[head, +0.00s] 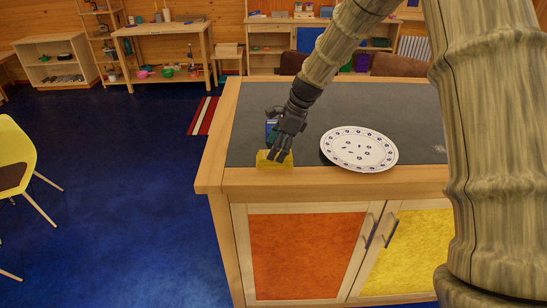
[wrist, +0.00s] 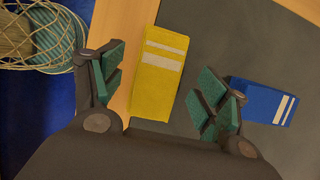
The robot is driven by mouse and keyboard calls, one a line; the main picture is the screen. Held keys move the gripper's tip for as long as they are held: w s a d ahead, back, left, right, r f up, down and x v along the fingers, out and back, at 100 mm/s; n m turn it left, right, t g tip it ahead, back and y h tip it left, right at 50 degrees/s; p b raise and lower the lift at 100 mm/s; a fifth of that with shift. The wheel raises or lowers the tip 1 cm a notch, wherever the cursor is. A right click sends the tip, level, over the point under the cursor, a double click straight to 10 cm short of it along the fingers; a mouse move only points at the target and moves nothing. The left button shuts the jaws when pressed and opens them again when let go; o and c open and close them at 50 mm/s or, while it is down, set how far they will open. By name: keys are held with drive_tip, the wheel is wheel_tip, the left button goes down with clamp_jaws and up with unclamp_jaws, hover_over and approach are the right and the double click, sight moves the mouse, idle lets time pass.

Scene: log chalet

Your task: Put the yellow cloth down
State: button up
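The yellow cloth (head: 264,163) lies on the counter at its front left, partly behind my fingers. In the wrist view the yellow cloth (wrist: 158,72) is a flat folded oblong with pale stripes, over the wooden border and dark top. My gripper (head: 279,152) is low over it, pointing down. In the wrist view my gripper (wrist: 160,90) is open, with a green-padded finger on each side of the cloth and gaps between.
A blue striped oblong (wrist: 262,101) lies just beyond the right finger; this blue item (head: 271,131) also shows behind my gripper. A patterned white plate (head: 359,149) stands to the right on the dark countertop (head: 250,112). A woven basket (wrist: 35,38) is at the wrist view's left.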

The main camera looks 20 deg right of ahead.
drive_tip(key=w+b+v, duration=0.1)
drive_tip(key=b+v, duration=0.1)
drive_tip(key=v, duration=0.6)
drive_tip(key=shift+s+d+r, duration=0.2)
drive_tip(key=shift+s+r, duration=0.2)
drive_tip(key=shift+s, duration=0.1)
